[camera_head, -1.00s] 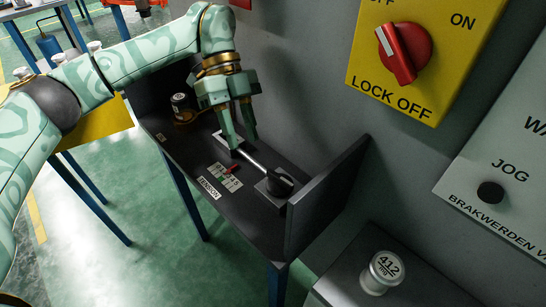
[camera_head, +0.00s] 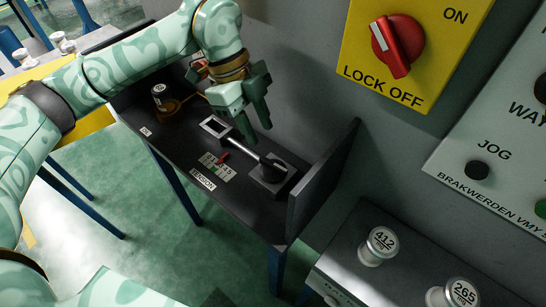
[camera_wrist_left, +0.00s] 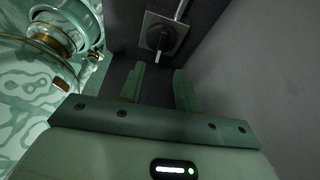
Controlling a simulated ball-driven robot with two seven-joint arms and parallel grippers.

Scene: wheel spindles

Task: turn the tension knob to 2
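The black tension knob (camera_head: 273,168) sits on a square grey plate at the right end of a dark shelf. A pale rod runs from its plate to a square bracket (camera_head: 214,125). The knob also shows in the wrist view (camera_wrist_left: 160,38), ahead of the fingers. A small number scale (camera_head: 217,167) with a red pointer (camera_head: 222,158) lies beside the rod, above the TENSION label (camera_head: 203,179); its reading is too small to tell. My left gripper (camera_head: 256,132) is open and empty, fingers downward, above the rod and short of the knob. My right gripper is out of view.
The shelf's upright end panel (camera_head: 322,182) stands just right of the knob, with the grey wall behind. White weights (camera_head: 379,245) stand on a lower cabinet. A red switch (camera_head: 398,45) is above.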

